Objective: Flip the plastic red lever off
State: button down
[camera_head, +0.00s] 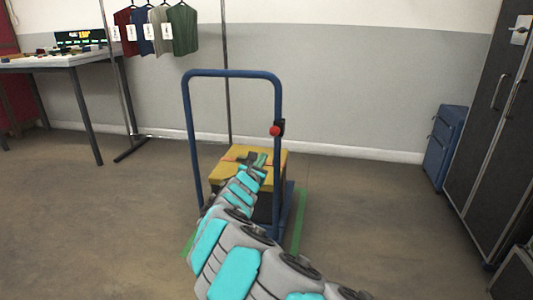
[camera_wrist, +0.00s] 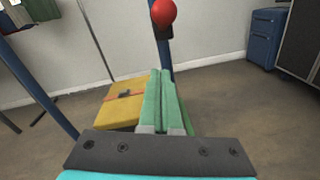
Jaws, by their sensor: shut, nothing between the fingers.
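The red lever (camera_head: 275,131) shows as a small red ball-shaped knob on a dark mount on the right upright of a blue trolley handle. In the wrist view the red knob (camera_wrist: 164,13) is near the top edge, above and beyond my fingertips, on its dark bracket. My gripper (camera_head: 257,160) is in front of the trolley, lower than the knob and a little to its left. In the wrist view my gripper's green fingers (camera_wrist: 161,76) are closed together with nothing between them. They are apart from the knob.
The blue trolley (camera_head: 232,73) carries a yellow box (camera_head: 225,177) behind my gripper. A table (camera_head: 60,62) and a rack of shirts (camera_head: 155,30) stand at the left. A blue cabinet (camera_head: 444,148) and black cases (camera_head: 492,130) stand at the right. Floor around the trolley is open.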

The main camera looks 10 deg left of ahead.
jog(key=s, duration=0.6)
jog(key=shift+s+a, duration=0.25)
jog(key=shift+a, duration=0.05)
